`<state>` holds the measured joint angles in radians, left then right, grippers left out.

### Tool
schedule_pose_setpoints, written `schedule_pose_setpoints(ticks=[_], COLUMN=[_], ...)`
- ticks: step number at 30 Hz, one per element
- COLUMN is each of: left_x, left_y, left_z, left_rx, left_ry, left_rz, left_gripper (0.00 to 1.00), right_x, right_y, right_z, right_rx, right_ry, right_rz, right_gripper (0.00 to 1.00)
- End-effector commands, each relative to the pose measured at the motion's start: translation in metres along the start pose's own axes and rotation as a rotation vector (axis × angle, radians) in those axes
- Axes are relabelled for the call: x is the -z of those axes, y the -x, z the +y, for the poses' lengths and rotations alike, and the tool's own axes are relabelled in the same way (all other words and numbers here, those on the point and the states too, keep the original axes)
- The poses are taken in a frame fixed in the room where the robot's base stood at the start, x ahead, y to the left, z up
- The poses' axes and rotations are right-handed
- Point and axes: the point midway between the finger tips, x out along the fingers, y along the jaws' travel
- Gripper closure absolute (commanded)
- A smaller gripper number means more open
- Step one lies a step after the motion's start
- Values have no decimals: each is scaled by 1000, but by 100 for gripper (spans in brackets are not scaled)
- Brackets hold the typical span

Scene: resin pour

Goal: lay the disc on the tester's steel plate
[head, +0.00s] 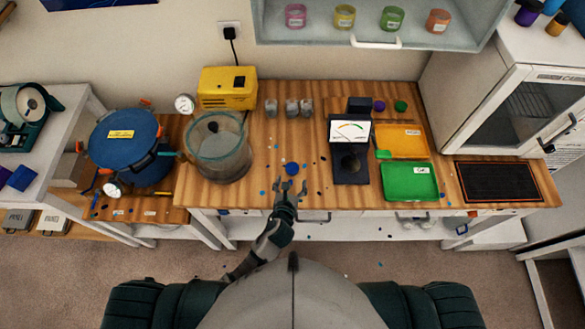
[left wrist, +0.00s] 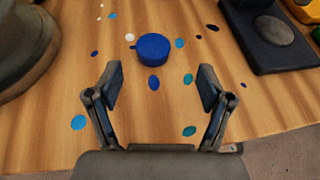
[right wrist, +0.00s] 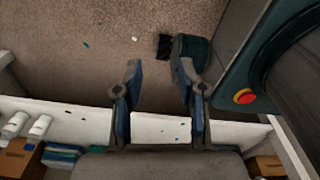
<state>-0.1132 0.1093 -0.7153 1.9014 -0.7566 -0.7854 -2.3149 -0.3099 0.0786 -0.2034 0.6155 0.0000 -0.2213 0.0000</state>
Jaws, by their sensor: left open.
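The blue disc (head: 291,169) lies flat on the wooden bench, with a small tab at its edge in the left wrist view (left wrist: 152,48). My left gripper (head: 290,188) is open and empty just on the near side of the disc; its fingers (left wrist: 160,82) are apart, and the disc lies beyond their tips. The dark tester (head: 351,133) with its lit dial stands to the right of the disc. Its round steel plate (head: 350,162) is bare, and also shows in the left wrist view (left wrist: 273,30). My right gripper (right wrist: 158,80) is open and empty, away from the bench top.
Resin drips spot the bench around the disc. A clear vacuum chamber (head: 219,150) stands to the left. Orange (head: 401,141) and green (head: 409,183) trays lie right of the tester. Small grey cups (head: 291,108) stand behind. The bench between disc and tester is free of tall objects.

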Motion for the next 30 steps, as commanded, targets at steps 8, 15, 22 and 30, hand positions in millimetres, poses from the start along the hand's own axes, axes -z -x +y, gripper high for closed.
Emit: schedule_pose_setpoints(ticks=[8,15,22,30], left_x=[1,4,4,4], left_y=[-26,-63,-74,-73], left_z=[5,9,7,7], left_rx=[1,1,1,1], left_ry=[4,4,1,2], left_rz=[0,0,1,1], left_gripper=[20,20,20,58], right_x=[12,12,14,11], right_y=[-1,-3,-3,-3], right_z=[15,9,-8,2], right_rx=[-18,-11,9,-2], right_ry=[-2,-3,-4,-1], right_rz=[17,18,20,16], right_gripper=[60,60,60,60])
